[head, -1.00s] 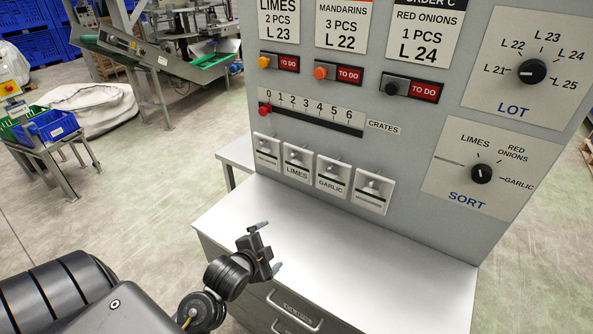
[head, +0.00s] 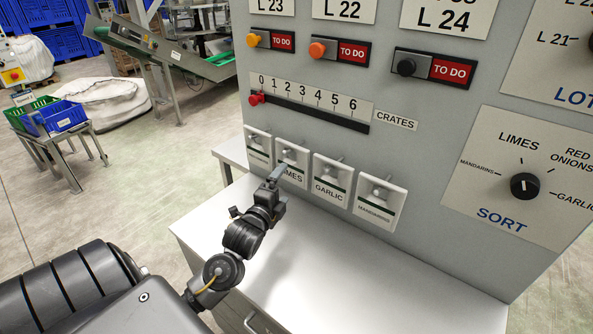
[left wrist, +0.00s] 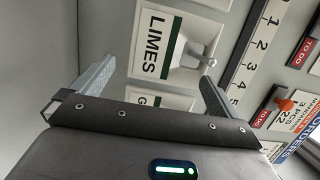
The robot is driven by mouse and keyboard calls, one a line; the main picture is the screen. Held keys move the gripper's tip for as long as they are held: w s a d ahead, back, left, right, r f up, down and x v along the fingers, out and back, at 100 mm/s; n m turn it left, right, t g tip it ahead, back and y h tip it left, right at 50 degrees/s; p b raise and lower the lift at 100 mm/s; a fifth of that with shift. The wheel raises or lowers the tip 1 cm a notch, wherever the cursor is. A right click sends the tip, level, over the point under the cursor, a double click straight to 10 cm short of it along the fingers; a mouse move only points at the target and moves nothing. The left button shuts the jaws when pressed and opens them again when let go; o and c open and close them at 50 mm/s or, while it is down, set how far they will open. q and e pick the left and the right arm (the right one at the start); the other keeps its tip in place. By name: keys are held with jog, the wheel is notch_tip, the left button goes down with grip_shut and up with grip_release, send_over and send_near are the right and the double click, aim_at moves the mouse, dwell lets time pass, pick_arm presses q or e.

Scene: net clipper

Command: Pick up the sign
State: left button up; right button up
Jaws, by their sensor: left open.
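Several small white signs hang in a row on pegs low on the grey panel. The LIMES sign (head: 292,157) is second from the left and partly covered by my gripper. The GARLIC sign (head: 331,180) and the MANDARINS sign (head: 378,203) hang to its right. The leftmost sign (head: 258,146) has lettering too small to read. My left gripper (head: 256,192) is open and empty, in front of the LIMES sign. In the left wrist view, the LIMES sign (left wrist: 165,45) and its peg show between the spread fingers (left wrist: 158,72). My right gripper is out of view.
A white-topped cabinet (head: 340,270) lies below the signs, its top clear. Above the signs are a crates slider (head: 256,98), TO DO buttons and a SORT knob (head: 525,186). A small table with blue and green crates (head: 60,117) stands at the far left.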

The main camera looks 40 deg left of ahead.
aim_at(291, 172)
pick_arm(q)
jog(key=p+x, duration=0.1)
jog(key=x, duration=0.5)
jog(key=shift+s+a+f, duration=0.1)
jog(key=shift+a+f, duration=0.05)
jog(key=shift+f, duration=0.05)
jog(key=shift+r+p, duration=0.15)
jog(key=shift+p, duration=0.25)
jog(key=x, duration=0.1)
jog(key=p+x, duration=0.1)
jog(key=x, duration=0.3)
jog(key=shift+a+f+p, duration=0.2)
jog(key=shift+f+p, duration=0.15)
jog(key=shift+p, duration=0.05)
jog(key=c, duration=1)
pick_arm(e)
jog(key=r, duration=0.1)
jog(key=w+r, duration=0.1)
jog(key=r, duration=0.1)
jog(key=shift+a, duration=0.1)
